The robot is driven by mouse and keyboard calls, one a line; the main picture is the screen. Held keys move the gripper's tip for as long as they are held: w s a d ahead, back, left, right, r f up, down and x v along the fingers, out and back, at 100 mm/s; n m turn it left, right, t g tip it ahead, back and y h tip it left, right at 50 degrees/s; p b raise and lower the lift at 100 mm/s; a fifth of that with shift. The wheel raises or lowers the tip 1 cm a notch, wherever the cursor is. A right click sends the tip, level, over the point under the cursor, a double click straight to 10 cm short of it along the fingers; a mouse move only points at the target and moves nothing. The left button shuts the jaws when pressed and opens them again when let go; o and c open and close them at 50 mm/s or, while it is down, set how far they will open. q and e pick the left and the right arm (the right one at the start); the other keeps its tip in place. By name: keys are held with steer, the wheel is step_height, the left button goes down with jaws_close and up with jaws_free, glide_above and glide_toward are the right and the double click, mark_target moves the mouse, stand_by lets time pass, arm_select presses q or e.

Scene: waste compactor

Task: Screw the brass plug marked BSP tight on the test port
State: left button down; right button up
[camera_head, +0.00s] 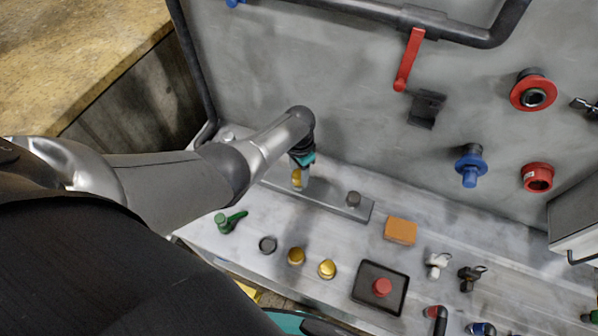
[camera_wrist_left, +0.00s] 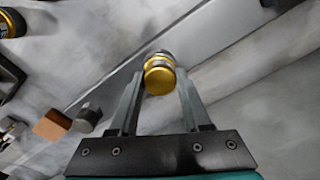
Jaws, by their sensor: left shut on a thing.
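My left gripper (camera_head: 298,180) reaches in from the left, over the grey metal bar (camera_head: 330,202) at the foot of the wall. It is shut on a brass plug (camera_wrist_left: 158,76), which shows between the two fingers in the left wrist view. A silvery band shows at the plug's far end. The plug also shows in the head view (camera_head: 296,178), partly covered by the gripper. I cannot read its marking, nor tell whether it is seated on a port. Two other brass plugs (camera_head: 296,256) (camera_head: 327,269) lie on the bench. My right gripper is not in view.
A dark-topped post (camera_head: 353,199) stands on the bar's right end, with an orange block (camera_head: 400,231) beyond it. A red lever (camera_head: 409,60) hangs above.

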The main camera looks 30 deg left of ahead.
arm_select(q)
steer(key=m, duration=0.5)
stand_by(0.3)
steer(key=shift+c, duration=1.4)
jaws_free()
steer(key=shift+c, duration=0.4)
